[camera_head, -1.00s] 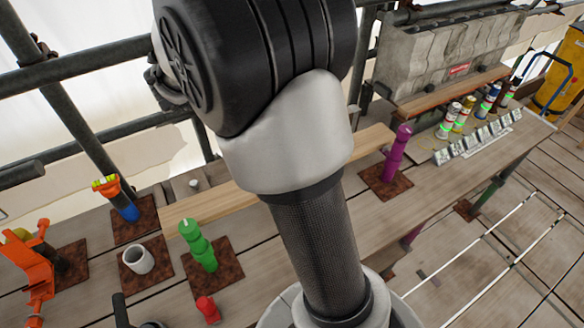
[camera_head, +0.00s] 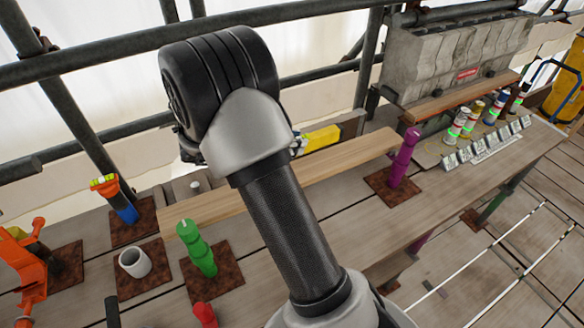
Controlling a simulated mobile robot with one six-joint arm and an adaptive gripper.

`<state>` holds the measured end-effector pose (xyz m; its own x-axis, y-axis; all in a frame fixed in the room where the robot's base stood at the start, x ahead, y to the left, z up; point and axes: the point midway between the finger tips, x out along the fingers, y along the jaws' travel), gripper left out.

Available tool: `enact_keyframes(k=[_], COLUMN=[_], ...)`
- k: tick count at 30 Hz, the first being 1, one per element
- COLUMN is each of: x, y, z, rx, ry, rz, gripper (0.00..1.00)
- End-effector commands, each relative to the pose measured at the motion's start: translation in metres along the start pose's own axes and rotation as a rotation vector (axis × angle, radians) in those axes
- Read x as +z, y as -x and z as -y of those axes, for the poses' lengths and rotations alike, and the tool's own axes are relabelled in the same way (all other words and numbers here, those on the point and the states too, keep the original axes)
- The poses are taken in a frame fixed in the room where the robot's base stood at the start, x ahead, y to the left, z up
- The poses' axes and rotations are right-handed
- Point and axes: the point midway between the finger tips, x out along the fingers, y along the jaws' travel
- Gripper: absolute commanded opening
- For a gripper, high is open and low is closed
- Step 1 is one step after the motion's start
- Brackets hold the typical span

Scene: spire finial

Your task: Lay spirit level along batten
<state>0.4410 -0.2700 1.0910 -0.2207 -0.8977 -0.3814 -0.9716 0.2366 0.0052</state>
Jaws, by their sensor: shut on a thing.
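The batten (camera_head: 345,163) is a long pale wooden bar. It lies on the plank bench, running from the lower left to the right behind my arm, which hides part of it. The yellow spirit level (camera_head: 322,138) shows just right of my arm's elbow, at the batten's far edge in the picture. Its left part is hidden behind my arm. I cannot tell whether it touches the batten. My gripper (camera_head: 297,146) is almost wholly hidden behind the arm, at the level's left end, and is shut on the level.
A purple turned post (camera_head: 403,158) stands by the batten's right end. A green post (camera_head: 197,249), a white cup (camera_head: 135,262) and a blue-and-orange tool (camera_head: 120,200) stand at left. An orange clamp (camera_head: 28,270) is far left. Several cans (camera_head: 474,118) stand at right. Scaffold tubes run behind.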

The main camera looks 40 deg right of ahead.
Motion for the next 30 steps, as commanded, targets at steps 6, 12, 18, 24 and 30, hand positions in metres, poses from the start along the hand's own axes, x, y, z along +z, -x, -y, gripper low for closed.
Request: enact_keyframes(k=[6,12,18,24,30], x=[0.028,0.044,0.069,0.068,0.07], y=[-0.012,-0.018,-0.029,-0.028,-0.029], z=[0.001,0.001,0.001,0.001,0.001], rx=[-0.001,-0.001,-0.002,-0.002,-0.001], ry=[-0.002,0.001,0.0,-0.002,-0.001], rz=[-0.001,-0.001,-0.002,-0.001,0.0], gripper=[0.0,0.0,0.0,0.0,0.29])
